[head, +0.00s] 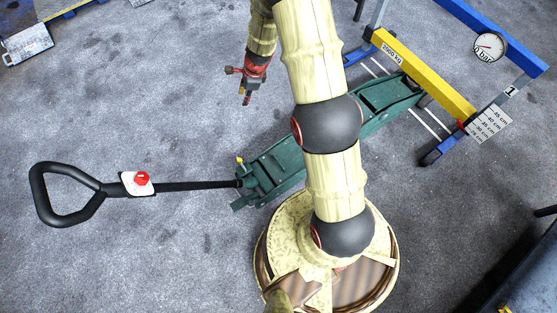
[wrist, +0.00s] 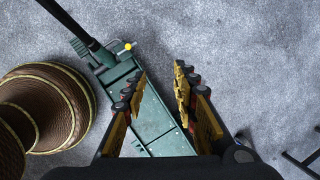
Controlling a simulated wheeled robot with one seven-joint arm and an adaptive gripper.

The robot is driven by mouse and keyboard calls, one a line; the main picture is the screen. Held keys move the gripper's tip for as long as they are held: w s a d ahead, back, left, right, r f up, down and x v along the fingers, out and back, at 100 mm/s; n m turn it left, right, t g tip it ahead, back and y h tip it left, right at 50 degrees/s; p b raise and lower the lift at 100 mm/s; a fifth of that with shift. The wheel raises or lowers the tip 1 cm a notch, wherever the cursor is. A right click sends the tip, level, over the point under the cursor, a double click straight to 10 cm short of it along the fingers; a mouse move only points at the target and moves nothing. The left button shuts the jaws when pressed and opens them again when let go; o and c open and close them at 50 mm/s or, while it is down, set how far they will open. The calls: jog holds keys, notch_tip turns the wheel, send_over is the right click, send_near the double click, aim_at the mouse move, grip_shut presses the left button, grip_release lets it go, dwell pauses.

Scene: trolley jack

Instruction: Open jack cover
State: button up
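The green trolley jack (head: 382,112) lies on the grey floor, running from centre left to upper right, with my arm hiding its middle. A flat green panel (head: 277,163) tops its handle end; it looks closed, but I cannot tell whether it is the cover. A yellow knob (head: 239,160) stands beside the handle socket. My gripper (head: 246,95) hangs above the floor, up and left of the jack. In the wrist view my gripper (wrist: 152,80) has its fingers wide apart with nothing between them, and the jack (wrist: 120,72) lies below, partly hidden by the left finger.
The black jack handle (head: 70,190) reaches left, with a red button (head: 142,178) on a white plate. A blue and yellow frame (head: 425,75) with a pressure gauge (head: 489,47) stands over the jack's far end. Floor left of my gripper is clear.

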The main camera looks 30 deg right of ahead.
jog(key=s+d+f+m+g, duration=0.1)
jog(key=s+d+f+m, duration=0.15)
jog(key=f, duration=0.75)
jog(key=s+d+f+m, duration=0.15)
jog(key=f+m, duration=0.25)
jog(key=f, duration=0.6)
jog(key=m+g+h+b, duration=0.1)
jog(key=m+g, duration=0.1)
jog(key=m, duration=0.4)
send_near(278, 161)
jog(key=shift+a+f, duration=0.1)
jog(key=shift+s+f, duration=0.2)
jog(key=shift+f, duration=0.15)
notch_tip(278, 161, down, 7)
jog(key=b, duration=0.4)
jog(key=shift+a+f, duration=0.15)
jog(key=shift+c, duration=0.6)
grip_shut()
